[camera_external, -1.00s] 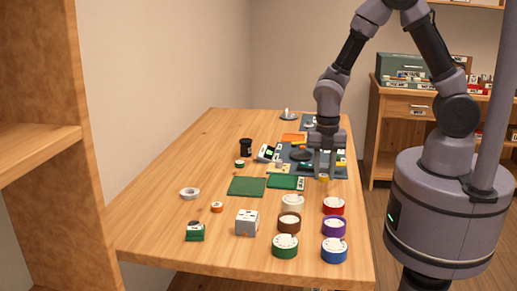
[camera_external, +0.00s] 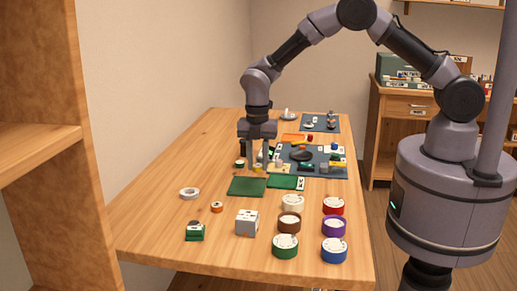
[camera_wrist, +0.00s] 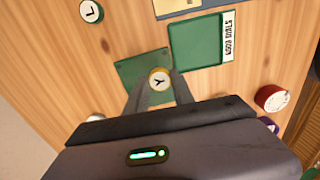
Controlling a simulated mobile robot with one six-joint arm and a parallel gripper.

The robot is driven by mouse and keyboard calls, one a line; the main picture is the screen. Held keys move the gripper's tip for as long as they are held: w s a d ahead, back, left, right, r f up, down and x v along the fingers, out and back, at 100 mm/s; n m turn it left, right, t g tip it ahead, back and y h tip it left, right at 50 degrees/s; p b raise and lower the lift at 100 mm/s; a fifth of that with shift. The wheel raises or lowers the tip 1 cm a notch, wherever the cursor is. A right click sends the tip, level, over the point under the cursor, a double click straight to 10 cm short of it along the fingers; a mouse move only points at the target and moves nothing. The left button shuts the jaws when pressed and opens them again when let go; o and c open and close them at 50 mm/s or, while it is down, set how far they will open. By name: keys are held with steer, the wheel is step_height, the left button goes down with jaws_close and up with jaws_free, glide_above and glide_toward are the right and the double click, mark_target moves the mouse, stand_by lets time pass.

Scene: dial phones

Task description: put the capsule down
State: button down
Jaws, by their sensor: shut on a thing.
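My gripper (camera_external: 257,164) is shut on a small capsule with a yellow rim and a white top marked Y. The capsule (camera_wrist: 160,78) shows between the fingertips in the wrist view and as a yellow spot (camera_external: 257,169) in the external view. It appears over or near the far edge of the plain green mat (camera_external: 247,187); its exact height is unclear. The mat also shows in the wrist view (camera_wrist: 134,70). To its right lies a green tray (camera_external: 284,182) with a white label strip. A green-rimmed capsule marked L (camera_wrist: 91,11) stands apart on the table.
Several coloured round containers stand at the front right, including a red one (camera_external: 333,205). A white box (camera_external: 247,222), a white ring (camera_external: 190,193) and a small orange piece (camera_external: 216,207) lie nearer. A dark mat (camera_external: 327,158) with parts is behind.

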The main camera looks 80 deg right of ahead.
mark_target(252, 181)
steer(key=shift+w+f, duration=0.15)
steer(key=shift+w, duration=0.55)
steer(key=shift+w+f+b, duration=0.15)
steer(key=shift+f+b, duration=0.15)
steer(key=shift+b, duration=0.05)
steer(key=shift+d+f+b, duration=0.1)
steer(key=shift+f+b, duration=0.5)
steer(key=shift+f, duration=0.7)
steer(key=shift+f, duration=0.2)
steer(key=c, duration=1.1)
jaws_free()
steer(key=shift+r, duration=0.15)
